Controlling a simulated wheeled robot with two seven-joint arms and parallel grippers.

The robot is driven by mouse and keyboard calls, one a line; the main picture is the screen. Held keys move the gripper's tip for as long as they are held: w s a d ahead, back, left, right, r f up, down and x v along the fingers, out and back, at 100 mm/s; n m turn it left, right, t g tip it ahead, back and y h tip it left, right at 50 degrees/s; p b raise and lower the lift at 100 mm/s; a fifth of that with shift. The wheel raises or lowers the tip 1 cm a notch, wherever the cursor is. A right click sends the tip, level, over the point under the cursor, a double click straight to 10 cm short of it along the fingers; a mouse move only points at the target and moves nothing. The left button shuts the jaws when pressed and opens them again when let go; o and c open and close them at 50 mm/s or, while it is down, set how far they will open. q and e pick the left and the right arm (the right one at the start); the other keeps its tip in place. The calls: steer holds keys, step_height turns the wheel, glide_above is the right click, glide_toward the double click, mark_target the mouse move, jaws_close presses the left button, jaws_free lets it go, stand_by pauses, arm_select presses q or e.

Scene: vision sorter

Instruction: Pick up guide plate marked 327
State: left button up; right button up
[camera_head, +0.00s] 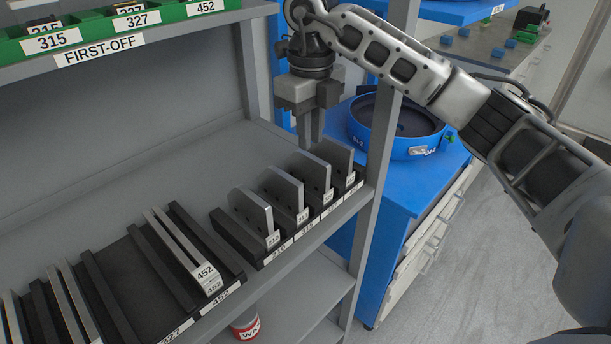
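Several grey guide plates stand upright in a short black rack at the right end of the shelf. The nearest plate (251,212) is tagged 210, and the second plate (283,190) seems to read 315. The third plate (311,174) and the farthest plate (336,160) have tags too small to read surely. My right gripper (311,140) points down above the far end of this rack, close to the third and farthest plates. No plate is seen held in it. Its fingers look close together, and their gap cannot be judged. My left gripper is not in view.
A wider black rack (150,277) on the left has slots labelled 327 and 452, with a plate (185,252) tagged 452. Green bins labelled FIRST-OFF (100,49) sit above. A shelf post (376,190) stands right of my gripper, before a blue round bowl (397,128).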

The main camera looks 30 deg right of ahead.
mark_target(310, 156)
step_height(310, 156, down, 4)
steer(key=shift+r, duration=0.2)
steer(key=shift+w+f+p, duration=0.2)
steer(key=shift+f+p, duration=0.2)
steer(key=shift+f, duration=1)
steer(key=shift+w+f+p, duration=0.2)
steer(key=shift+f+p, duration=0.2)
steer(key=shift+f, duration=1)
steer(key=shift+r, duration=0.1)
jaws_close()
